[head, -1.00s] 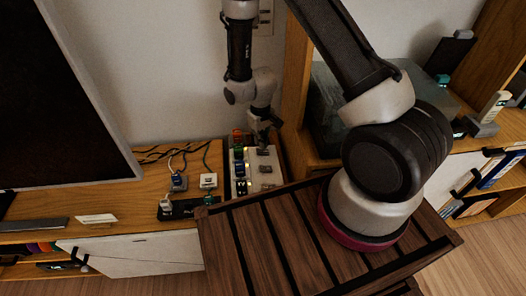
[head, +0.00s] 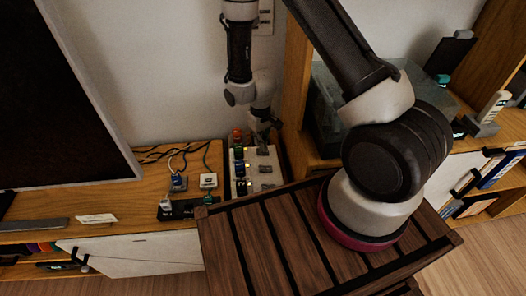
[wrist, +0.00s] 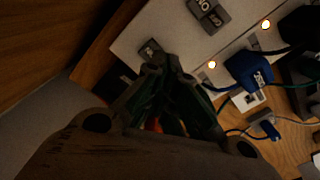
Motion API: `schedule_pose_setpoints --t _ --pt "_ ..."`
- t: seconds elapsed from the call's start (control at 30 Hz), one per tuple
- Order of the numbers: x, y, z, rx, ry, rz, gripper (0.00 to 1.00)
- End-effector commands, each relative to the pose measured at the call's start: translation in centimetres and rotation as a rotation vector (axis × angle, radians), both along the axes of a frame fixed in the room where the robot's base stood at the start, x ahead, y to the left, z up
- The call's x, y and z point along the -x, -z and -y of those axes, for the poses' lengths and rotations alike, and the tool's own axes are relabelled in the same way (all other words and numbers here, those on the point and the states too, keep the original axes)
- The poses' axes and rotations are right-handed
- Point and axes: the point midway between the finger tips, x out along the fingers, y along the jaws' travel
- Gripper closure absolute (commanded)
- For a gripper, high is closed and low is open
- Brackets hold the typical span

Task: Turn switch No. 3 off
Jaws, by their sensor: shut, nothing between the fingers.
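A white multi-switch power strip (head: 253,177) lies on the wooden shelf, with coloured plugs along its left side and grey switches along its right. The wrist view shows part of its white top (wrist: 165,22). One grey switch (wrist: 210,15) is at the top with "No" on it; its number is not clear. Another grey switch (wrist: 150,49) is just beyond my fingertips, its label unreadable. My gripper (wrist: 168,64) is shut and empty over the strip's far end; contact cannot be told. In the head view my gripper (head: 262,141) partly covers that end.
A blue plug (wrist: 248,70) and small lit lamps (wrist: 266,24) are beside the switches. White and dark adapters (head: 208,181) with cables are left of the strip. A slatted wooden table (head: 270,240) stands in front; a cabinet upright (head: 296,90) is close on the right.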

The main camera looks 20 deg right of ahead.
Motion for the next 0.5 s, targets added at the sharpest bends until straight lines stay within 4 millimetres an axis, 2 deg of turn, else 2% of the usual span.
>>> schedule_pose_setpoints --t 0.5 --pt "0.02 0.82 0.01 0.0 0.0 -0.001 1.0"
